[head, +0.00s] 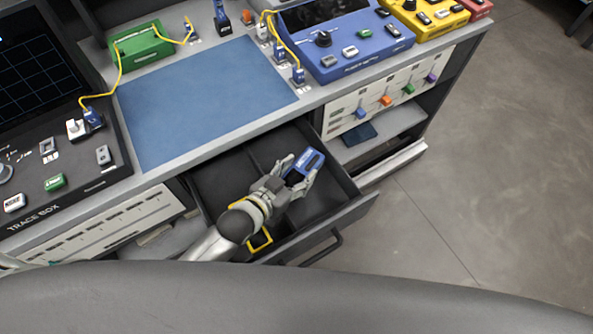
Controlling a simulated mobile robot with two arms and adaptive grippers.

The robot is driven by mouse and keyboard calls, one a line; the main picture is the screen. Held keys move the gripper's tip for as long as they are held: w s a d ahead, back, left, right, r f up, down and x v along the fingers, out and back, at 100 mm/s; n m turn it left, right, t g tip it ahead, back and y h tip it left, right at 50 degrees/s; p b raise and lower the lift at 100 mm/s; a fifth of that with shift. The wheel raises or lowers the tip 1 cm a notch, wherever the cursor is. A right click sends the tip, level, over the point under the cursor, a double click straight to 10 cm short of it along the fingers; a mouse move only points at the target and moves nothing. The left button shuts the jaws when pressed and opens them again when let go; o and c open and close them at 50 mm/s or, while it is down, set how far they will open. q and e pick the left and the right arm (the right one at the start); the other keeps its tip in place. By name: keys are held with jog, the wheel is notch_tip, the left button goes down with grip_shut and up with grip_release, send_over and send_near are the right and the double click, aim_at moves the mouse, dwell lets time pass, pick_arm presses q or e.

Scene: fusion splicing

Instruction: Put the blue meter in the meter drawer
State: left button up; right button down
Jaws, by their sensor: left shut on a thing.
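The blue meter (306,165) is a small blue block with a dark face, held at the tips of my left gripper (300,174). The gripper's fingers are shut on it from both sides. The meter is over the right part of an open dark drawer (357,207); I cannot tell whether it touches the drawer floor. A divider splits the drawer into compartments. A yellow-framed item (260,240) shows near the drawer's front, partly hidden by my left arm. My right gripper is not in view.
Above the drawer is a bench with a blue mat (200,100), a green box (141,45) with yellow cables, and a blue device (345,40). The trace box (60,175) stands at left. A panel with coloured knobs (385,100) and a shelf are right of the drawer. Open floor lies at right.

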pick_arm(q)
jog(key=shift+f, duration=0.1)
jog(key=o, duration=1.1)
jog(key=shift+f, duration=0.1)
jog(key=o, duration=0.4)
jog(key=shift+c, duration=0.2)
